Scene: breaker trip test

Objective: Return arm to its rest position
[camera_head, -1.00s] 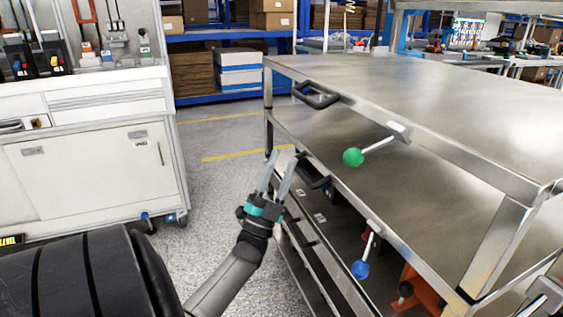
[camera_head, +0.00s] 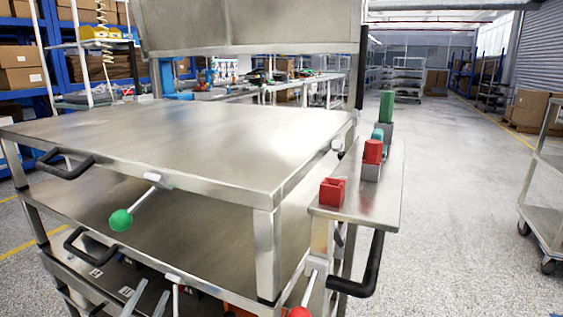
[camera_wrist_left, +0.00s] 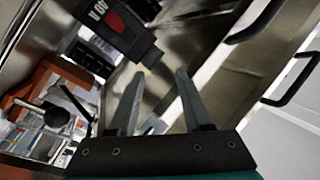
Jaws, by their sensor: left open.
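My left gripper (camera_head: 155,288) shows only by its two grey fingers at the bottom edge of the head view, in front of the metal cart's lower part. In the left wrist view the same gripper (camera_wrist_left: 160,72) has its fingers apart, with nothing between them. The rest of the left arm is out of the head view. My right gripper is not in view.
The metal cart (camera_head: 200,130) has black handles (camera_head: 64,163) and a green-knobbed lever (camera_head: 121,219) sticking out. A side shelf (camera_head: 372,205) holds red blocks (camera_head: 333,191). In the wrist view, a dark box (camera_wrist_left: 115,30) with a red patch is close. Open floor (camera_head: 455,220) lies right.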

